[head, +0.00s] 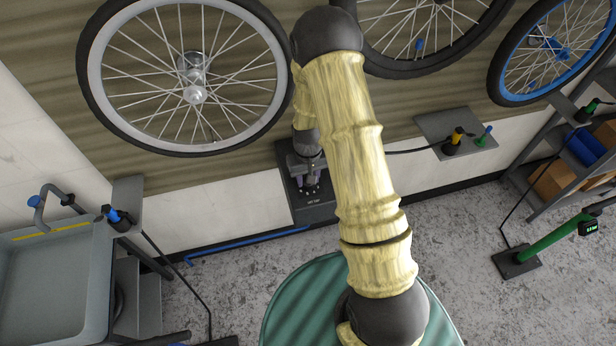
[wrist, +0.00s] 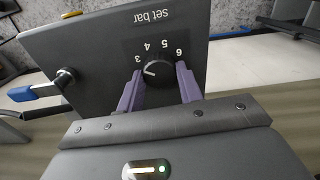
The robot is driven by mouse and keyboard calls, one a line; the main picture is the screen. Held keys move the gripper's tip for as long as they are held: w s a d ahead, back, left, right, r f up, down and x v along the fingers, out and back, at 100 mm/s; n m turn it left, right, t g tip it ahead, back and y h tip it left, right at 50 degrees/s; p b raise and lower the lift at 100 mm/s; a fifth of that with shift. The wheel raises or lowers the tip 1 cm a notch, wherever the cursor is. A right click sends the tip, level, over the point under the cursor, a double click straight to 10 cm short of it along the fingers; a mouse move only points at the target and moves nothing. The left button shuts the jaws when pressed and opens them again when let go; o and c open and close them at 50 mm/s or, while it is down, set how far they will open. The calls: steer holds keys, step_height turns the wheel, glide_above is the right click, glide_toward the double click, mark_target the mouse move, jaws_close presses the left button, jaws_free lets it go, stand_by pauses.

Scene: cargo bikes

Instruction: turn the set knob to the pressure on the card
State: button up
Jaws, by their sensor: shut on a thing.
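The set knob (wrist: 158,74) is a dark round knob on a grey panel (wrist: 85,42) marked "set bar", upside down in the wrist view. Numbers 3, 4, 5 and 6 arc above it. Its white pointer mark lies on its left side, a little below the 3. My gripper (wrist: 160,88) has its two purple fingers shut on the knob, one on each side. The fingers cover part of the dial, so any lower numbers are hidden. In the head view my gripper (head: 310,187) is at the dark box (head: 318,213) on the wall. I cannot make out a card.
A blue-handled lever (wrist: 36,92) sticks out at the panel's left. Wheels hang on the wall, one with a grey rim (head: 87,75). A sink (head: 45,290) stands left, a green pump (head: 555,238) and shelves right. A green round top (head: 285,310) is in front.

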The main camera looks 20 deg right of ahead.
steer(key=shift+w+r, duration=0.1)
steer(key=o, duration=1)
step_height(320, 180, up, 17)
steer(key=shift+r+b, duration=0.15)
steer(key=shift+b, duration=1)
steer(key=s+r+t, duration=0.1)
steer(key=s, duration=0.8)
steer(key=s+r+t, duration=0.1)
steer(key=s, duration=0.4)
steer(key=shift+s+r+m+t, duration=0.3)
steer(key=shift+s+r+m, duration=0.05)
steer(key=shift+m, duration=0.05)
